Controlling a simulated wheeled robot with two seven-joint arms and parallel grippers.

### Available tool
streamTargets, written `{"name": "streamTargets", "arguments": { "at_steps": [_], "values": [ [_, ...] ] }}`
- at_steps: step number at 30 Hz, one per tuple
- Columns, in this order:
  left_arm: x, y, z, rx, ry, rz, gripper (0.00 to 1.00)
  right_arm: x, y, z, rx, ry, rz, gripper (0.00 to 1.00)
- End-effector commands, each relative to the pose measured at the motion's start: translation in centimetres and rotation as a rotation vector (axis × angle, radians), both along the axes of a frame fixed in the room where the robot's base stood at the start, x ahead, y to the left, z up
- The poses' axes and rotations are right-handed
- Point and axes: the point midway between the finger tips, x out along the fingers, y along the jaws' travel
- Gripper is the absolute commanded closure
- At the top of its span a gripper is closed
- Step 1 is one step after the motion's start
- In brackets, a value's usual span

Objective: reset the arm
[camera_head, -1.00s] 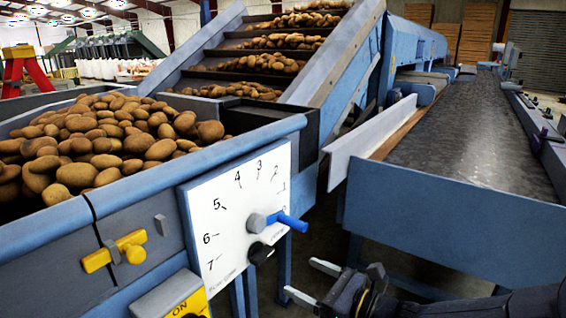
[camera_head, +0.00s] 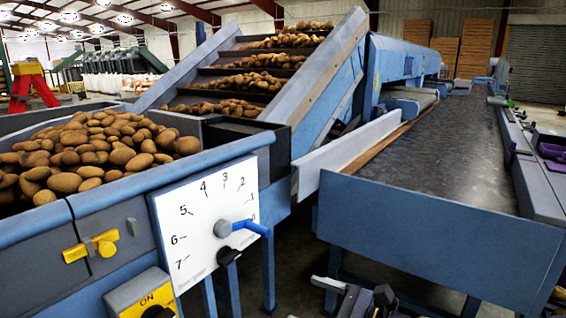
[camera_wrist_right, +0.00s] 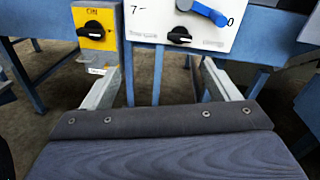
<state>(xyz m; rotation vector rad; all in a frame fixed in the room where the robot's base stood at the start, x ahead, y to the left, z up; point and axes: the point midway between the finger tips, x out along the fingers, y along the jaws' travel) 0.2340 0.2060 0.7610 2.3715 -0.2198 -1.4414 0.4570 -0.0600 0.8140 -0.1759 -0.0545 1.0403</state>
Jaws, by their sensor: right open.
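My right gripper (camera_head: 322,297) is at the bottom edge of the head view, partly cut off, below the front of the blue conveyor. In the right wrist view my right gripper (camera_wrist_right: 162,85) has its two pale fingers spread wide with nothing between them. Beyond them, and apart from them, is the white dial panel (camera_head: 195,235) with its blue lever (camera_head: 250,227). The lever points right, towards the low end of the scale. The panel's lower part also shows in the wrist view (camera_wrist_right: 150,25). My left gripper is not in view.
A yellow ON switch box (camera_head: 140,295) is left below the dial. A hopper of potatoes (camera_head: 75,160) stands at left, with a sloped elevator (camera_head: 335,70) behind. A flat conveyor (camera_head: 440,150) runs back at right. Open floor shows below the conveyor's front panel.

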Motion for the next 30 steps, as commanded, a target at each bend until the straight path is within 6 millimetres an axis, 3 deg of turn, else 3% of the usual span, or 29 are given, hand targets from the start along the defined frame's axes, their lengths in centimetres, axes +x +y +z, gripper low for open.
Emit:
{"name": "streamTargets", "arguments": {
  "at_steps": [1, 8, 14, 18, 21, 25, 30],
  "values": [
    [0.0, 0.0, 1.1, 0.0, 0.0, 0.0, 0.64, -0.7, 0.0, 1.5, -0.029, -0.032, 0.019, 0.18],
    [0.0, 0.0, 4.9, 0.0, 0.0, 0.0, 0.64, -5.5, -0.2, 6.3, -0.245, -0.234, 0.157, 0.18],
    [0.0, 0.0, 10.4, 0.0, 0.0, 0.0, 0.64, -11.7, -1.6, 11.3, -0.567, -0.504, 0.333, 0.18],
    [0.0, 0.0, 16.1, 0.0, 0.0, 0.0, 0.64, -16.9, -5.0, 14.9, -0.937, -0.758, 0.504, 0.18],
    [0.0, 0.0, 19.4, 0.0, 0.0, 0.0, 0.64, -19.5, -8.1, 16.3, -1.206, -0.903, 0.621, 0.18],
    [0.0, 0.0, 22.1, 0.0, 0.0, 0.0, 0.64, -21.4, -11.8, 17.6, -1.477, -1.013, 0.734, 0.18],
    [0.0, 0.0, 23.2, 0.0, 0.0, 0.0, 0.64, -22.2, -14.3, 18.0, -1.65, -1.062, 0.811, 0.18]
  ]
}}
